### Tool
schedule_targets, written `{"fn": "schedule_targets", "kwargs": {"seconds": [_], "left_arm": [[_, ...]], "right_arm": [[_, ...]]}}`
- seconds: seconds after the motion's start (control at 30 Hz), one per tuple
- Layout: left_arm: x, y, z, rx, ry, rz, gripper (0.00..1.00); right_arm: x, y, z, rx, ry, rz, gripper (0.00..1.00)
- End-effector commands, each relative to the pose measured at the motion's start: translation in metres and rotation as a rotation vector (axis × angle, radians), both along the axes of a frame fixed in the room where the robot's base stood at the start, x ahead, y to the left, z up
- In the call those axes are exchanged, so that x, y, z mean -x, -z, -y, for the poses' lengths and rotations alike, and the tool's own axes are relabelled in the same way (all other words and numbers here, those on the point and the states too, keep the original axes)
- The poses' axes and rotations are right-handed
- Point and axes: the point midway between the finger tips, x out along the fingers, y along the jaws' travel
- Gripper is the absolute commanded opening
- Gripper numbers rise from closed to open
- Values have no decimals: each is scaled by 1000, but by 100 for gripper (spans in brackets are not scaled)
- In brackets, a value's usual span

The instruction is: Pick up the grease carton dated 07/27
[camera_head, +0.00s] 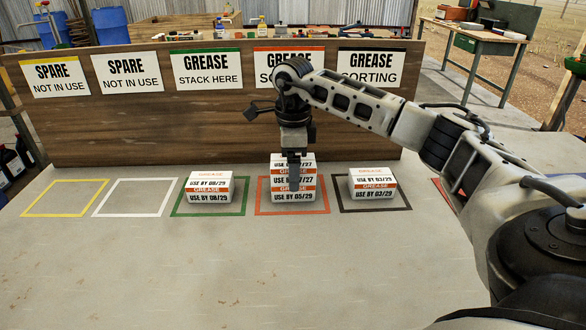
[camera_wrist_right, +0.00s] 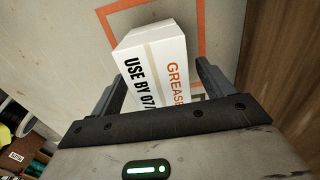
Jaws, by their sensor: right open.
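A stack of two white and orange grease cartons stands in the orange square. The upper carton (camera_head: 308,180) shows a date ending in /27, partly hidden behind my gripper; the lower carton (camera_head: 308,196) reads 05/29. My right gripper (camera_head: 293,178) points down at the upper carton. In the right wrist view the upper carton (camera_wrist_right: 155,60) reads "USE BY 07" with the rest cut off. It sits between the two open fingers of my right gripper (camera_wrist_right: 165,85), with no clear grip on it. My left gripper is not in view.
A carton dated 08/29 (camera_head: 208,188) sits in the green square, and one dated 03/29 (camera_head: 373,185) in the black square. The yellow square (camera_head: 68,198) and white square (camera_head: 135,198) are empty. A wooden board (camera_head: 150,125) with signs stands behind.

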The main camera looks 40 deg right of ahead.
Motion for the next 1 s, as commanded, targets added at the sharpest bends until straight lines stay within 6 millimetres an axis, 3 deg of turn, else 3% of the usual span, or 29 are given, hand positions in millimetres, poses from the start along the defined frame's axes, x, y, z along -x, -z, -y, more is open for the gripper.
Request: {"fn": "schedule_targets", "kwargs": {"seconds": [0.03, 0.2, 0.23, 0.67, 0.87, 1.0], "left_arm": [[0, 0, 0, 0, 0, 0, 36], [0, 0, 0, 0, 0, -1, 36], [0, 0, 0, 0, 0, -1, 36], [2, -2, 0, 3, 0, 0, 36], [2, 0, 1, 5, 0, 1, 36], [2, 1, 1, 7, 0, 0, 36]], "right_arm": [[0, 0, 0, 0, 0, 0, 80], [0, -1, 0, 0, 0, 0, 33], [0, -1, 0, 0, 0, 0, 29], [0, -9, 0, -1, 1, 2, 29], [1, -36, 0, 0, 0, 6, 29], [25, -64, -7, 2, -1, 7, 29]]}}
